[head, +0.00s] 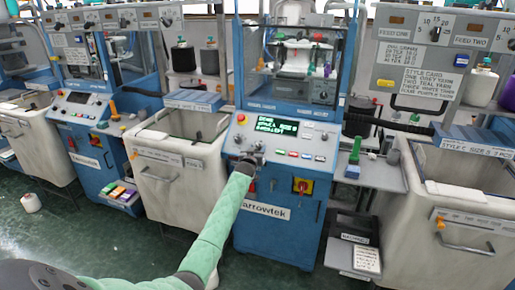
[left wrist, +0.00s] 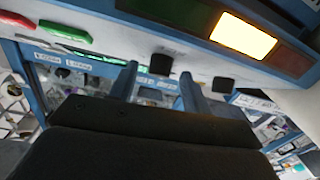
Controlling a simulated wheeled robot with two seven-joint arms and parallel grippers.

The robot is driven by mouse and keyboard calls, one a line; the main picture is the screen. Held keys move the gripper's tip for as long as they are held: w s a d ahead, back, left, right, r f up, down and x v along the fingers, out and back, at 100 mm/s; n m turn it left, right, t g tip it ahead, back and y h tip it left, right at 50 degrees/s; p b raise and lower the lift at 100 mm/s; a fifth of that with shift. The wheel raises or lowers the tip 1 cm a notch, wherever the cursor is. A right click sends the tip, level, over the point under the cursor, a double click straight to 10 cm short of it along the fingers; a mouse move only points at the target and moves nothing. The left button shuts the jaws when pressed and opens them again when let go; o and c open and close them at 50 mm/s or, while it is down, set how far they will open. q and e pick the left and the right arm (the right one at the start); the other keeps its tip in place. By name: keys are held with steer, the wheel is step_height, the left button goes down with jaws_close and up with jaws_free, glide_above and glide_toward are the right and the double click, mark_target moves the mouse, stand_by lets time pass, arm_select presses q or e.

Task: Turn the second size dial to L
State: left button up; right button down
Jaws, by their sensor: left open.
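The blue knitting machine (head: 283,110) in the middle of the head view has a sloped control panel with a lit green-text display (head: 278,125). My left gripper (head: 250,160) is at the lower left of this panel and hides part of it. In the left wrist view the two fingers of my left gripper (left wrist: 159,75) are apart. A small black knob (left wrist: 160,63) shows between the fingertips, and I cannot tell whether they touch it. A second black knob (left wrist: 222,85) is to the right, outside the fingers. The dial letters and pointer positions are too small to read.
A red-and-yellow switch (head: 302,186) is below the panel. Beige bins (head: 165,180) stand on both sides, and a side shelf (head: 375,174) is at right. The left wrist view shows a green button (left wrist: 65,31) and a lit amber lamp (left wrist: 242,35).

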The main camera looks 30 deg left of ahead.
arm_select(q)
steer(key=shift+w+a, duration=0.1)
steer(key=shift+w, duration=0.25)
arm_select(e)
steer(key=shift+f, duration=0.3)
arm_select(q)
steer(key=c, duration=1)
